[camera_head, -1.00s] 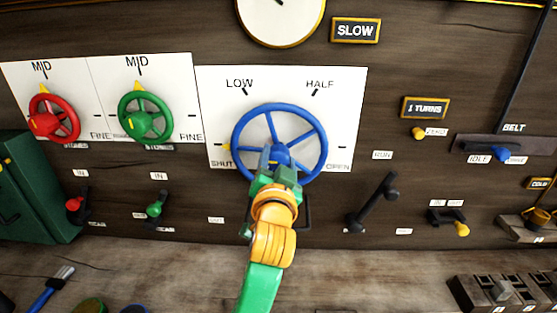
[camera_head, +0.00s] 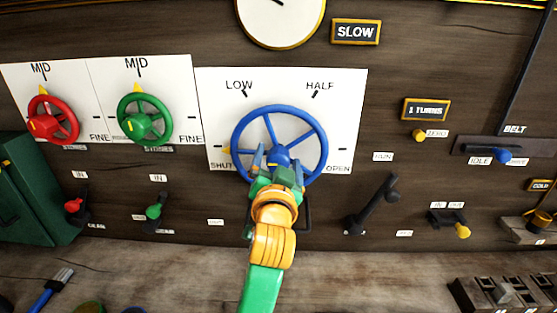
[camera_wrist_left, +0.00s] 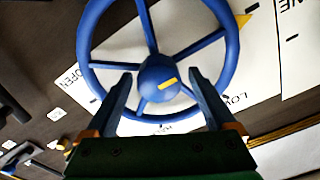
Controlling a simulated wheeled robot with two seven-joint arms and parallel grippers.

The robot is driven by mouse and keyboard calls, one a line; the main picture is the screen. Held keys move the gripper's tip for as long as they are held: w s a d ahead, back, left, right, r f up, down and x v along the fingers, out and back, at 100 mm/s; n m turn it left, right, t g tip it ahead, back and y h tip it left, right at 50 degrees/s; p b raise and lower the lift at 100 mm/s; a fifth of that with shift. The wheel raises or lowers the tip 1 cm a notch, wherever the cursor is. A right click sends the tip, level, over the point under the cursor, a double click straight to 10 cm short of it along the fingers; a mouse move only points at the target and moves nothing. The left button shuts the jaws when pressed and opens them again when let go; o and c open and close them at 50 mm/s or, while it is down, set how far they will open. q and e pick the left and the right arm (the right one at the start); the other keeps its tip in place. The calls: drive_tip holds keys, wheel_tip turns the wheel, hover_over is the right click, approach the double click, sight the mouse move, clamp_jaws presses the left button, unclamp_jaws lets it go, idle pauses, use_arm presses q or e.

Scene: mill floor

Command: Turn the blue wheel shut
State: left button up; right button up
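The blue wheel (camera_head: 281,152) is mounted on a white plate marked SHUT, LOW, HALF and OPEN. A yellow pointer at its left edge is close to the SHUT label (camera_head: 221,166). My left gripper (camera_head: 277,158) is in front of the wheel, with its fingers spread on either side of the hub. In the left wrist view, the open fingers flank the blue hub (camera_wrist_left: 158,78), which carries a yellow stripe, and a gap shows beside each finger. Whether the fingers touch the spokes cannot be told. My right gripper is not in view.
A red wheel (camera_head: 52,120) and a green wheel (camera_head: 145,118) are mounted to the left. A black lever (camera_head: 375,205) stands right of the blue wheel, below it. A dial (camera_head: 281,18) and SLOW sign (camera_head: 356,32) are above. A green box (camera_head: 30,190) stands far left.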

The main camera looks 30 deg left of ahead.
sight(279, 161)
use_arm(q)
drive_tip(key=p+v, duration=0.1)
drive_tip(key=v, duration=0.2)
drive_tip(key=p+v, duration=0.2)
drive_tip(key=v, duration=0.1)
drive_tip(key=shift+s+d+r, duration=0.2)
drive_tip(key=shift+r, duration=0.05)
drive_tip(key=shift+s+d+f, duration=0.1)
drive_tip(key=shift+s+f, duration=0.2)
drive_tip(key=shift+s, duration=0.05)
drive_tip(key=shift+w, duration=0.1)
drive_tip(key=shift+f, duration=0.1)
